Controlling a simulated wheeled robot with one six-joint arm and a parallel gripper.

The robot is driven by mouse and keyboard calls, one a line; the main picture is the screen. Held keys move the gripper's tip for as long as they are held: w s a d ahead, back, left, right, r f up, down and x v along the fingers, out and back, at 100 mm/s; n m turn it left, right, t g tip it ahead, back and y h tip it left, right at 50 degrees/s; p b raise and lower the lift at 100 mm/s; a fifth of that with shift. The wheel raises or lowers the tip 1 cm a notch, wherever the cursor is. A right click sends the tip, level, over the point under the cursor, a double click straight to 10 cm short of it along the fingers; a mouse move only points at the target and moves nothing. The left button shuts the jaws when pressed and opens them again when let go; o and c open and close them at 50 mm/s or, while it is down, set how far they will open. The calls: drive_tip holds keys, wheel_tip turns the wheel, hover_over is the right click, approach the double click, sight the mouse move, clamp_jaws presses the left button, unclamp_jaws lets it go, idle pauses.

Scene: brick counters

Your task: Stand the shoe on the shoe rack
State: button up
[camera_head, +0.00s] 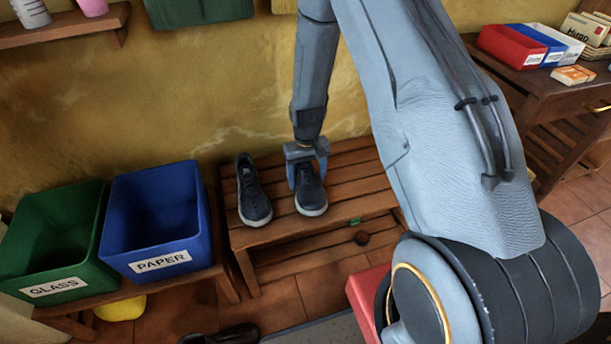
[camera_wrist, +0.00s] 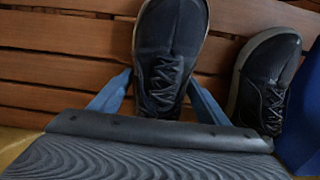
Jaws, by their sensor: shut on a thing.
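Two dark sneakers with pale soles are at the wooden slatted shoe rack (camera_head: 355,180). The left shoe (camera_head: 252,190) stands upright on the top slats by itself. My gripper (camera_head: 307,172) is shut on the other shoe (camera_head: 312,200), gripping it across its rear part from above. This shoe is upright, toe toward the front, at the top slats beside the left one; whether its sole touches them I cannot tell. In the wrist view the held shoe (camera_wrist: 165,50) lies between the two blue fingers, and the other shoe (camera_wrist: 262,85) is at the right.
A blue PAPER bin (camera_head: 160,225) and a green GLASS bin (camera_head: 55,240) stand left of the rack. A dark shoe (camera_head: 222,335) lies on the floor in front. The rack's right top is clear.

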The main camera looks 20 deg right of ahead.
drive_tip(key=shift+f, duration=0.45)
idle(0.5)
drive_tip(key=o, duration=1.3)
wheel_tip(320, 180, up, 8)
drive_tip(key=shift+r, duration=0.1)
drive_tip(key=s+a+r, duration=0.2)
drive_tip(key=s+r, duration=0.3)
drive_tip(key=r, duration=0.4)
drive_tip(key=s+a+r, duration=0.2)
drive_tip(key=s+r, duration=0.3)
drive_tip(key=r, duration=0.4)
drive_tip(key=s+a+r+n, duration=0.1)
drive_tip(key=s+r, duration=0.3)
drive_tip(key=s, duration=0.4)
drive_tip(key=s+a+r, duration=0.2)
drive_tip(key=s+r, duration=0.3)
drive_tip(key=s, duration=0.3)
drive_tip(key=shift+m, duration=0.5)
drive_tip(key=d+r+p, duration=0.2)
drive_tip(key=p, duration=0.2)
drive_tip(key=d+r+p, duration=0.1)
drive_tip(key=r+p, duration=0.1)
drive_tip(key=p, duration=0.2)
drive_tip(key=d+r+p, duration=0.2)
drive_tip(key=p, duration=0.3)
drive_tip(key=shift+s+d, duration=0.35)
drive_tip(key=shift+s, duration=0.05)
